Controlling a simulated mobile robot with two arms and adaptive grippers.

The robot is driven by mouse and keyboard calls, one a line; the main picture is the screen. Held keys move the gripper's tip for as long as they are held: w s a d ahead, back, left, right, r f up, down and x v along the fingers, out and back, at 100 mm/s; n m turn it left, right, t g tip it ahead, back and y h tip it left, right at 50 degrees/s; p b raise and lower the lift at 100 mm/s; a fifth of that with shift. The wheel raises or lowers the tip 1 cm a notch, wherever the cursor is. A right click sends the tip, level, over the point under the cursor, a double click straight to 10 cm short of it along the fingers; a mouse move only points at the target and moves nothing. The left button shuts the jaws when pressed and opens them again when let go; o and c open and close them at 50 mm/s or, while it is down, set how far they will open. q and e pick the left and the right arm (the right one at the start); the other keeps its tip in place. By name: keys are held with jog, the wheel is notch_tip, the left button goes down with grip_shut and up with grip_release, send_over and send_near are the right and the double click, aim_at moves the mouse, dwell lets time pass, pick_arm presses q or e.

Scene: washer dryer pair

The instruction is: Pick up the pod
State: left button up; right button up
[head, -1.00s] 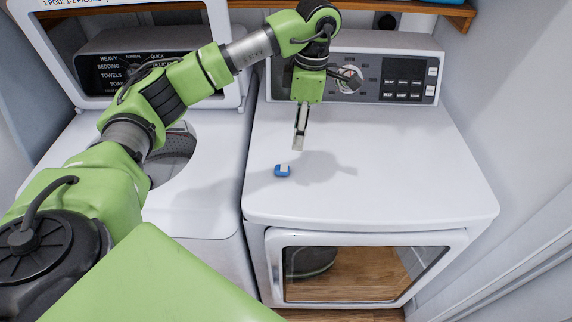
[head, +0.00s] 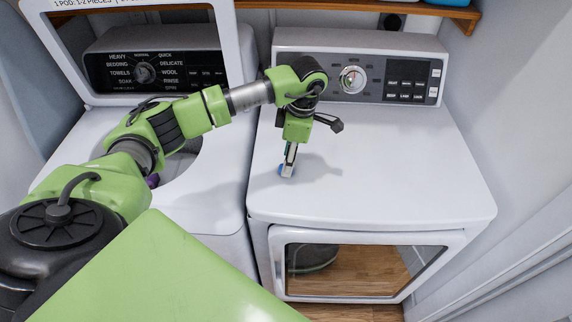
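The small blue pod (head: 281,170) is on the white top of the dryer (head: 410,170), left of its middle. Only a sliver of blue shows, because my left gripper (head: 288,172) covers most of it. The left gripper points down, with its fingertips at the pod, at or just above the dryer top. From this angle I see the fingers nearly edge-on, so I cannot tell whether they are closed on the pod. My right gripper is not in view.
The washer (head: 215,190) stands to the left with its lid up, and a purple thing (head: 153,181) shows in its opening. The dryer's control panel (head: 355,78) rises behind my gripper. A wooden shelf (head: 430,10) is above. The dryer top's right side is clear.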

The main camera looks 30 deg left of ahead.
pick_arm(q)
jog(key=shift+s+a+f, duration=0.1)
jog(key=shift+f, duration=0.55)
jog(key=shift+s+a+f, duration=0.1)
jog(key=shift+f, duration=0.5)
jog(key=shift+w, duration=0.1)
jog(key=c, duration=1)
jog(key=shift+o, duration=0.2)
jog(key=shift+r, duration=0.15)
